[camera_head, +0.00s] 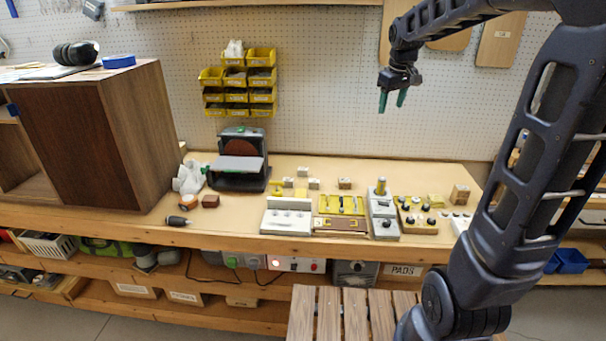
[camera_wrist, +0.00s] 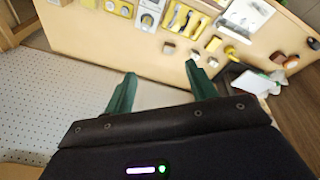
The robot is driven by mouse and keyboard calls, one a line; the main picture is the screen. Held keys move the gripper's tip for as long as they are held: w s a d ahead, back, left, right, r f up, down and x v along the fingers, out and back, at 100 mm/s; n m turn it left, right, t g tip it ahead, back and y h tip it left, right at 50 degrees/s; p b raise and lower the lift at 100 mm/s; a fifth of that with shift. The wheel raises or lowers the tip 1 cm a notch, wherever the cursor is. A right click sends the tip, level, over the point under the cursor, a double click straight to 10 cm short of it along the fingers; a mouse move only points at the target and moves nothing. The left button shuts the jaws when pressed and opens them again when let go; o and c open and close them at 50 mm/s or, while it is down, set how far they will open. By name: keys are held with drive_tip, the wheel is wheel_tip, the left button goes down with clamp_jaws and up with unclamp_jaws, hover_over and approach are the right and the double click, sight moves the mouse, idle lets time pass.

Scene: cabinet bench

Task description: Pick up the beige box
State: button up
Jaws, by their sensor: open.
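Several small boxes stand on the bench, and I cannot tell for sure which one is the beige box. A tan box (camera_head: 460,194) stands at the right end of the bench. A small beige-brown box (camera_head: 345,183) and two paler ones (camera_head: 303,171) (camera_head: 314,184) stand near the middle back. In the wrist view, small boxes (camera_wrist: 168,48) (camera_wrist: 195,56) show just beyond the fingertips. My gripper (camera_head: 392,99) is open and empty, high in front of the pegboard, above the bench and apart from all boxes. Its green fingers also show in the wrist view (camera_wrist: 160,70).
A sander (camera_head: 239,160), yellow trays (camera_head: 341,205) and grey fixtures (camera_head: 287,221) crowd the bench. A brown cabinet (camera_head: 90,140) stands at left. Yellow bins (camera_head: 237,85) hang on the pegboard (camera_head: 320,90). A slatted stool (camera_head: 345,315) stands in front. The bench strip behind the boxes is clear.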

drive_tip(key=w+a+f+n, duration=0.35)
drive_tip(key=w+a, duration=0.35)
drive_tip(key=w, duration=0.5)
drive_tip(key=n+g, duration=0.3)
drive_tip(key=n, duration=0.4)
hover_over(302, 168)
wheel_tip(302, 168, down, 30)
wheel_tip(302, 168, down, 6)
drive_tip(key=shift+w+r, duration=0.15)
drive_tip(key=shift+s+a+f, duration=0.1)
drive_tip(key=shift+s+f, duration=0.05)
drive_tip(key=shift+f, duration=1.15)
drive_tip(key=shift+s+f, duration=0.1)
drive_tip(key=shift+f, duration=1.15)
drive_tip(key=shift+c, duration=0.5)
drive_tip(key=c, duration=1)
